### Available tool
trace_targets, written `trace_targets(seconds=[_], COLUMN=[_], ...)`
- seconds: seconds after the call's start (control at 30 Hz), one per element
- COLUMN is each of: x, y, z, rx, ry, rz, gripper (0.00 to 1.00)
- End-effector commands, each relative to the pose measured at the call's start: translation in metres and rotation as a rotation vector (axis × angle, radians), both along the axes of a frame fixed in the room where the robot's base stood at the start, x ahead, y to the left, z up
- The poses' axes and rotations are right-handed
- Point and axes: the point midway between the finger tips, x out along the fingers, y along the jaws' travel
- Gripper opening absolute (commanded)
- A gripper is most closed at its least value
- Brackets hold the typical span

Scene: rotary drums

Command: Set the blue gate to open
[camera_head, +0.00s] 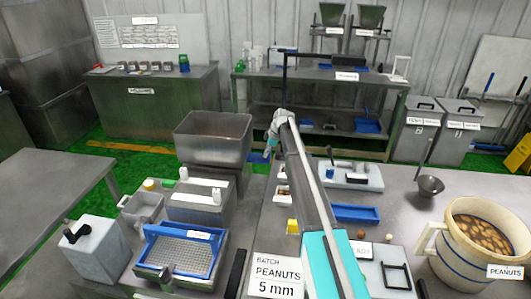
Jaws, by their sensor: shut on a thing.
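A small blue piece (257,157), which looks like the blue gate, shows at the right side of the grey metal hopper (214,128). My arm reaches from the bottom of the picture away to the hopper's right side and bends down there. My gripper (267,153) is shut on the blue gate. The fingers are small and partly hidden, so the exact grip is hard to see. How far the gate is opened cannot be told.
A blue-framed sieve tray (182,258) stands in front of the hopper. A "PEANUTS 5 mm" sign (277,277) is at the front. A tub of peanuts (480,247) stands at right, with a blue tray (354,213) beyond my arm. The left table (45,190) is bare.

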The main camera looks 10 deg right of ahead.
Motion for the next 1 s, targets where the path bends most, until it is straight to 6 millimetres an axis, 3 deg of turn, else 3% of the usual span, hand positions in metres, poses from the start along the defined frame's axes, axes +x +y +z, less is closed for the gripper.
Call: trace_targets(seconds=[0.23, 0.6, 0.9, 0.93, 1.0], x=[-0.001, -0.017, -0.017, -0.017, -0.017], y=[-0.008, -0.060, -0.064, -0.064, -0.064], z=[0.000, 0.000, 0.000, 0.000, 0.000], rx=[0.000, -0.001, -0.004, -0.005, -0.005], ry=[-0.004, -0.006, -0.005, -0.006, -0.006], rz=[-0.003, -0.005, -0.004, -0.004, -0.004], gripper=[0.00, 0.00, 0.00, 0.39, 0.52])
